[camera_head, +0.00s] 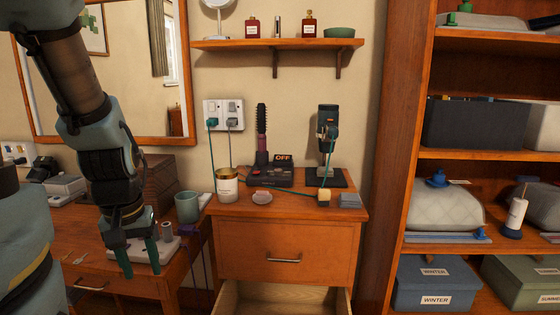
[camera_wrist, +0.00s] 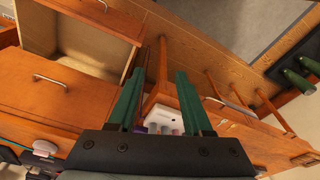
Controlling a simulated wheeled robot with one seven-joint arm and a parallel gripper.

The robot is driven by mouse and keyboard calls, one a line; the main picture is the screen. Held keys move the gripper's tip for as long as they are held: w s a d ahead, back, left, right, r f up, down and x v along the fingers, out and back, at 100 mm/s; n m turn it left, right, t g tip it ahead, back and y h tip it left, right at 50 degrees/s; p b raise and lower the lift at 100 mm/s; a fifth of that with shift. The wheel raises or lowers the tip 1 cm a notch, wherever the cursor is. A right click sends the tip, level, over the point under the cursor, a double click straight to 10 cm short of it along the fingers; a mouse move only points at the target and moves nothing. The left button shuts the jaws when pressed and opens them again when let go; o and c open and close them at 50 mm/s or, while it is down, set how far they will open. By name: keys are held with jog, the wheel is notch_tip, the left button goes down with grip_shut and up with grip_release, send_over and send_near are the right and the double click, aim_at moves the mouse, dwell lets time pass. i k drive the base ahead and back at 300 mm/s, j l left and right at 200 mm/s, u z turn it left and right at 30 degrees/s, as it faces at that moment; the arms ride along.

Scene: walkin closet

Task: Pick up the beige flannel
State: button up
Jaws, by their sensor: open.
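A small beige folded cloth (camera_head: 323,198), which looks like the beige flannel, lies on the front right of the drawer cabinet's top (camera_head: 290,208) in the head view. A grey folded piece (camera_head: 349,201) lies just to its right. My gripper (camera_head: 141,268) is open and empty, pointing down over the lower wooden desk at the left, well apart from the beige cloth. In the wrist view my gripper (camera_wrist: 158,100) shows two green fingers spread apart with nothing held. I cannot make out the beige cloth in the wrist view.
A candle jar (camera_head: 227,186), a small round dish (camera_head: 262,198), a black hairbrush tool (camera_head: 262,135) and a dark stand (camera_head: 327,145) with a green cord share the cabinet top. A mug (camera_head: 187,207) stands left. An open drawer (camera_head: 280,298) juts out below. Shelving (camera_head: 480,155) stands right.

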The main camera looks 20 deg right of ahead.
aim_at(321, 170)
jog(key=l+u, duration=0.3)
jog(key=l, duration=0.15)
jog(key=k+l+u, duration=0.1)
jog(key=l+u, duration=0.2)
jog(key=l, duration=0.15)
jog(key=k+l+u, duration=0.15)
jog(key=l+u, duration=0.15)
jog(key=k+l+u, duration=0.3)
jog(key=l, duration=0.2)
jog(key=k+l+u, duration=0.1)
jog(key=l+u, duration=0.2)
jog(key=k+l+u, duration=0.3)
jog(key=k+u, duration=0.45)
jog(key=k+j+u, duration=0.15)
jog(key=k+u, duration=0.3)
